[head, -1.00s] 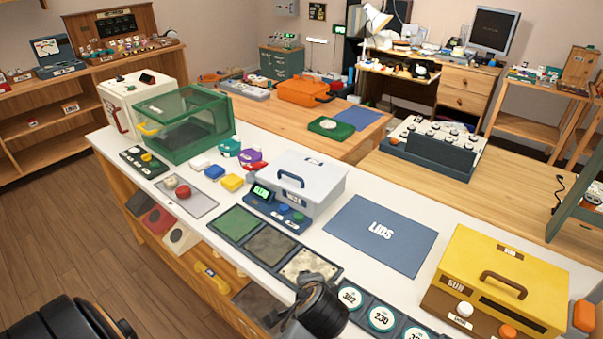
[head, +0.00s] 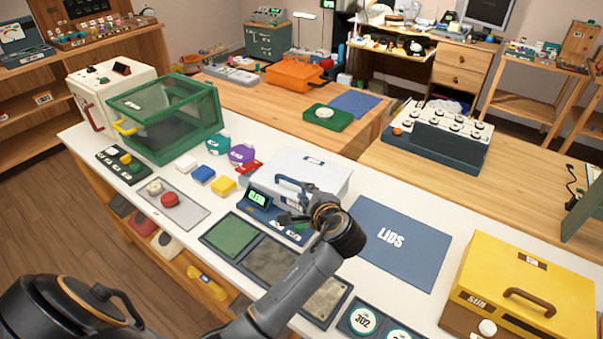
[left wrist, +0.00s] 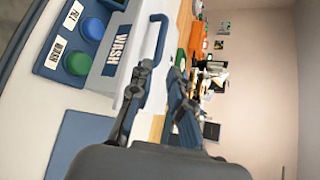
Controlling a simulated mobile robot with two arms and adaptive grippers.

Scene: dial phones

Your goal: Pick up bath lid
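The bath lid (head: 325,173) is a pale grey lid with a blue-grey bar handle (head: 291,187), on top of the wash bath (head: 262,212). In the left wrist view the lid's handle (left wrist: 161,45) lies just beyond the fingertips, and the WASH label is on the bath's front. My left gripper (head: 298,208) is at the front of the bath, close to the handle and partly covering the lid. In the left wrist view the gripper (left wrist: 161,75) has its two fingers apart, with nothing seen between them. My right gripper is not in view.
A blue mat marked LIDS (head: 372,257) lies bare to the right of the bath. A yellow box (head: 545,285) stands farther right. Dark framed tiles (head: 230,236) lie in front, and a green clear-sided case (head: 165,120) stands to the left.

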